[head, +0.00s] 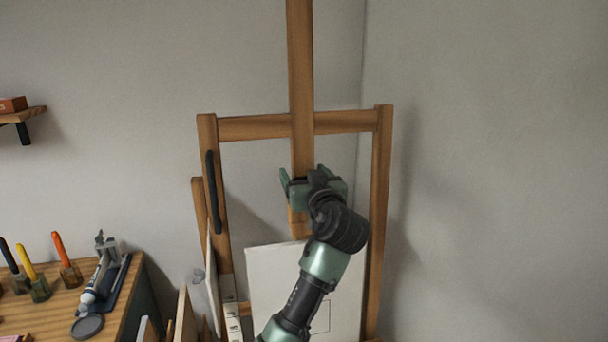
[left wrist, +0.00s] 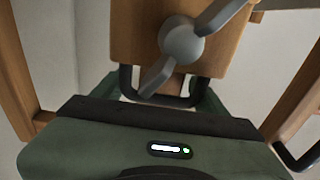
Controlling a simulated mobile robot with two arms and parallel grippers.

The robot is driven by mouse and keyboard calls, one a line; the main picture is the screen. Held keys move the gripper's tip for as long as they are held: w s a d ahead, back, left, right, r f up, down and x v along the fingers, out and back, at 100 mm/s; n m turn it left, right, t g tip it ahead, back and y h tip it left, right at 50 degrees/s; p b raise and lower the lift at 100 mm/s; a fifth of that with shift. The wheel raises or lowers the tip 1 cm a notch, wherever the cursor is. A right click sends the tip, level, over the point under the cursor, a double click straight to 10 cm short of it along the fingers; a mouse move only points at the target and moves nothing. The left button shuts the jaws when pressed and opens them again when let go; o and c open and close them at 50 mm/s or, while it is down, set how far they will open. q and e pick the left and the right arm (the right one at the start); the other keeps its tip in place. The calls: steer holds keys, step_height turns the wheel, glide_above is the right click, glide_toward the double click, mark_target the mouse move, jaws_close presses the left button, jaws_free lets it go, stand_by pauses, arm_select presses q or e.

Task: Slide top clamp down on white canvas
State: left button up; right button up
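The top clamp is mostly hidden behind my left gripper in the head view. In the left wrist view the clamp shows as a wooden block (left wrist: 125,42) with a grey wing knob (left wrist: 181,42) and black bar parts below it. My left gripper (head: 303,174) is at the mast just above the canvas's top edge, its fingers apart on either side of the wood. Whether they press on the clamp cannot be told. My right gripper is out of view.
The easel's mast (head: 301,70) rises above the gripper. A black handle (head: 213,192) sits on the easel's left post. A wooden table (head: 45,310) with markers and tools stands at left, and panels lean beside it. A wall is close on the right.

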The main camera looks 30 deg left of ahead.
arm_select(q)
jaws_close()
steer(key=f+b, duration=0.4)
steer(key=shift+s+d+f, duration=0.1)
steer(key=shift+d+f, duration=0.1)
steer(key=shift+f, duration=0.1)
steer(key=o, duration=1.1)
jaws_free()
steer(key=shift+o, duration=0.6)
